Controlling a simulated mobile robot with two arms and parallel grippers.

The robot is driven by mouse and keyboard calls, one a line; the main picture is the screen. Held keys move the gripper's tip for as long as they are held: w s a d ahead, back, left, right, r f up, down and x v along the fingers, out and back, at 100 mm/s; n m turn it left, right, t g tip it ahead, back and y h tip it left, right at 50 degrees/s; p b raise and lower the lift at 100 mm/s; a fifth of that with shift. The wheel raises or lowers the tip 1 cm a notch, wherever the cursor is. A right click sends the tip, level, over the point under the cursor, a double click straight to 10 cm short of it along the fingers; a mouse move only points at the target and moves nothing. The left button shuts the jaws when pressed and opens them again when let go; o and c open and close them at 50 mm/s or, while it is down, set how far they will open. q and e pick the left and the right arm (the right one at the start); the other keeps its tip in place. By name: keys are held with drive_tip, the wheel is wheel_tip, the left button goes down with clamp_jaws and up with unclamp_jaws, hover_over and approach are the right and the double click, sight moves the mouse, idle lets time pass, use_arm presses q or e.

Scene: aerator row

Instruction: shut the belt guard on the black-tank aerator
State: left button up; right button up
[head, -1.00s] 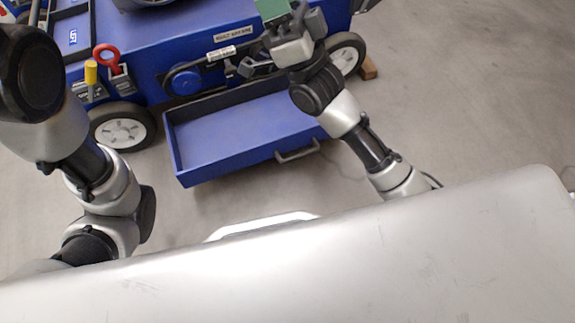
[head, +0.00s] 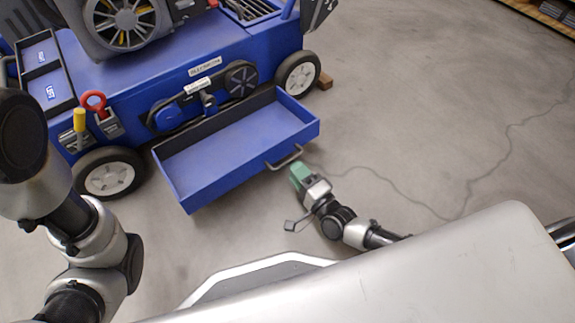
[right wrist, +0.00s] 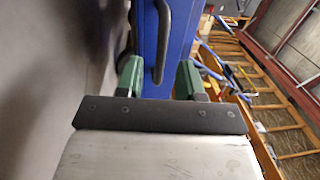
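The belt guard (head: 228,155), a blue shallow box with a grey handle (head: 285,158) on its outer edge, hangs open in front of the blue aerator (head: 125,85). Behind it the belt and pulleys (head: 205,100) are bare. My right gripper (head: 297,172), with green fingers, is beside the handle at the guard's front right. In the right wrist view its fingers (right wrist: 160,77) are apart with nothing between them; the dark handle (right wrist: 163,40) and blue guard show beyond the tips. Contact cannot be told. My left gripper is out of view. The tank's colour cannot be told.
The aerator stands on wheels (head: 110,177), with a brown chock (head: 324,81) by the right one. A red ring (head: 94,101) and a yellow knob (head: 79,118) sit at its left front.

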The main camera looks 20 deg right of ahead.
sight(287, 162)
drive_tip(key=b+x, duration=0.1)
drive_tip(key=x, duration=0.3)
drive_tip(key=shift+w+a+r, duration=0.1)
drive_tip(key=shift+w+a, duration=0.05)
drive_tip(key=shift+w, duration=0.1)
clamp_jaws()
